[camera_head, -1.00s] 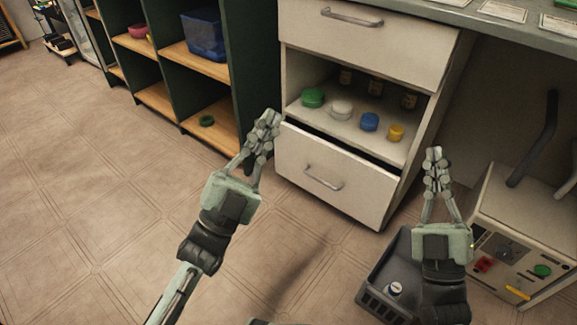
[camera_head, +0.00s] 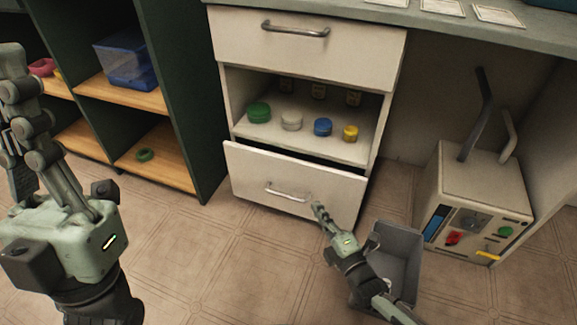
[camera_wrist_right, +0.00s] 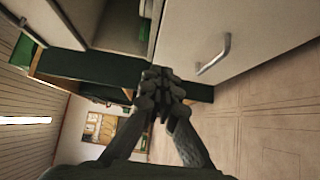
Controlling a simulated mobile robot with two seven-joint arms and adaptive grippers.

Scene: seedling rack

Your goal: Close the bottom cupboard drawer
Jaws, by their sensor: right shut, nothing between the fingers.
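The bottom drawer (camera_head: 262,172) of the white cupboard has a metal bar handle (camera_head: 288,192). A dark gap runs along its top edge, and its front stands a little out from the cupboard. My right gripper (camera_head: 318,208) is shut and empty, with its tips in front of the drawer face, right of the handle. I cannot tell if they touch it. In the right wrist view the closed fingers (camera_wrist_right: 160,82) point past a pale front with a handle (camera_wrist_right: 214,56). My left gripper (camera_head: 14,62) is large at the left, away from the drawer; its fingers overlap in view.
The top drawer (camera_head: 240,40) is shut above an open shelf (camera_head: 300,135) with several coloured jars. A grey bin (camera_head: 402,245) stands on the floor beside my right forearm. A beige machine (camera_head: 478,195) is at the right. A dark green shelf unit (camera_head: 185,90) stands left.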

